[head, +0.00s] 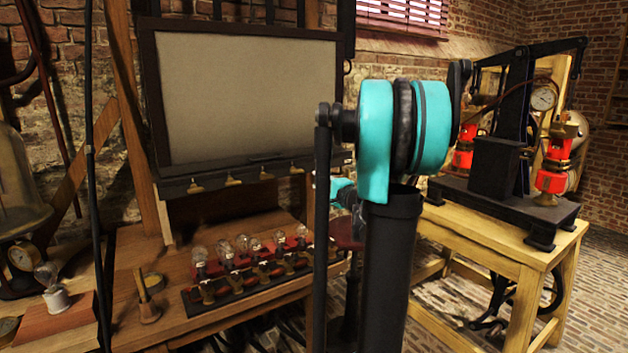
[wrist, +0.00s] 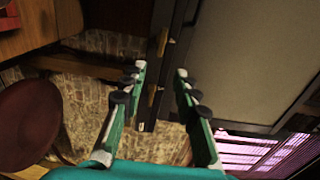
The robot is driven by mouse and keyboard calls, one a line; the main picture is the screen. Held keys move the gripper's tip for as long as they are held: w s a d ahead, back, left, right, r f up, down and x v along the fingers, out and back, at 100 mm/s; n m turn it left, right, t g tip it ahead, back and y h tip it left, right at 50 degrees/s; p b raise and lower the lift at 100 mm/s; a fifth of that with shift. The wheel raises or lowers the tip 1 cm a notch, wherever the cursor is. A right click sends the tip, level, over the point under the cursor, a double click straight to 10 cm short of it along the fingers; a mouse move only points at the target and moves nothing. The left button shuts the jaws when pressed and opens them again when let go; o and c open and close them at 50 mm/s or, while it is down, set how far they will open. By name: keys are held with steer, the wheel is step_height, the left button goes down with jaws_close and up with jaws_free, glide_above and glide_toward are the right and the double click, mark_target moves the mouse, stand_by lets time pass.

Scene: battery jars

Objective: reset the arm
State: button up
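My arm, with teal and black links, stands in the middle of the head view and hides most of what is behind it. My gripper is hidden there, apart from a bit of teal at the arm's left side. In the wrist view my gripper (wrist: 160,85) has its two teal fingers with dark pads spread apart. Nothing is between the fingers but the background. The dark frame edge of the board and the brick wall show beyond them.
A framed grey board (head: 250,95) stands behind a wooden bench (head: 225,318) with a row of bulbs (head: 242,244). A glass bell jar (head: 18,185) is at far left. A pump machine (head: 505,165) stands on a wooden table (head: 500,248) at right. A round dark red stool seat (wrist: 28,125) shows.

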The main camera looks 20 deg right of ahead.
steer(key=shift+s, duration=0.15)
steer(key=s+a+f+n+g, duration=0.95)
steer(key=s+a+f, duration=0.65)
steer(key=s, duration=0.2)
steer(key=s+d+f+n+g+h, duration=0.2)
steer(key=s+f, duration=0.3)
steer(key=s, duration=0.4)
steer(key=s+d+f+n+g+h, duration=0.1)
steer(key=s+d+f+n+h, duration=0.2)
steer(key=s+f, duration=0.3)
steer(key=s, duration=0.2)
steer(key=shift+s+f+g, duration=0.3)
steer(key=shift+s+g, duration=0.05)
steer(key=shift+s, duration=0.05)
steer(key=shift+n, duration=0.25)
